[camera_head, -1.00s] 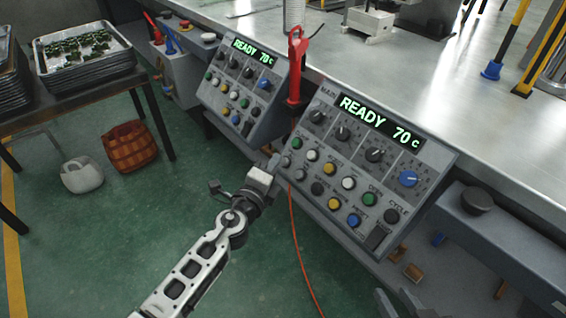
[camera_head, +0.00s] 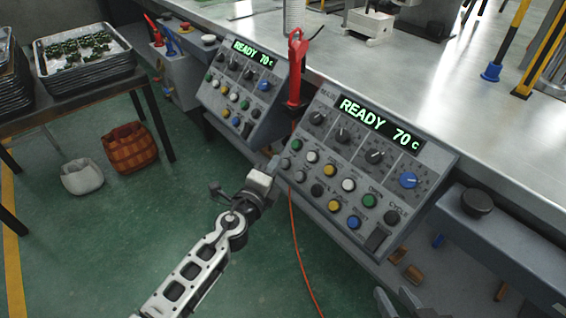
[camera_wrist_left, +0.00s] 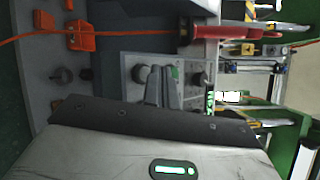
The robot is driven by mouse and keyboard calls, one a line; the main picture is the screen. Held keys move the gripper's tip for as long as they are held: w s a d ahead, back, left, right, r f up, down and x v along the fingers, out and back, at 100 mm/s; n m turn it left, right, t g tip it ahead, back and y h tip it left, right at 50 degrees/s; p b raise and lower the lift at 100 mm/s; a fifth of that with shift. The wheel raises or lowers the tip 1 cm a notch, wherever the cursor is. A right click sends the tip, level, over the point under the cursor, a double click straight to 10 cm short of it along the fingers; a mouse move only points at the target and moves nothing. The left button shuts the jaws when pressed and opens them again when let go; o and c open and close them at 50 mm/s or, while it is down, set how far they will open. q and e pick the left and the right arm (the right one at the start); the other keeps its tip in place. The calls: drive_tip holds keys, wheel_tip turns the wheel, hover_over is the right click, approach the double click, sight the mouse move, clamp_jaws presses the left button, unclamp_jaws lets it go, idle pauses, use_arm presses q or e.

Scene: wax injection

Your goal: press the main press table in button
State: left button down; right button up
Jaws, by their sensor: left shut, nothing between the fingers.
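The main press panel (camera_head: 372,160) is a sloped grey box with a lit "READY 70 C" display, dark knobs, a blue knob and rows of coloured buttons. A green button (camera_head: 297,144) and a grey button (camera_head: 285,162) are at its left edge. Most small labels are too blurred to read, so I cannot tell which is table in. My left gripper (camera_head: 273,166) is shut and empty, its tips close to the panel's left edge by the grey button; contact is unclear. In the left wrist view its fingers (camera_wrist_left: 165,82) point at the panel, partly covering a green button (camera_wrist_left: 174,72).
A second, similar panel (camera_head: 240,90) stands to the left. A red-handled tool (camera_head: 297,70) stands between the panels, with an orange cable (camera_head: 296,250) hanging below. The metal table (camera_head: 400,70) lies behind. Grey pieces at the bottom edge may be my right gripper, cut off.

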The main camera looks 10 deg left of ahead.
idle(0.8)
use_arm(q)
drive_tip(key=shift+f, duration=0.1)
drive_tip(key=shift+w+d+f+b, duration=0.2)
drive_tip(key=shift+w+b, duration=0.05)
drive_tip(key=shift+b, duration=0.1)
drive_tip(key=shift+w+f, duration=0.1)
idle(0.3)
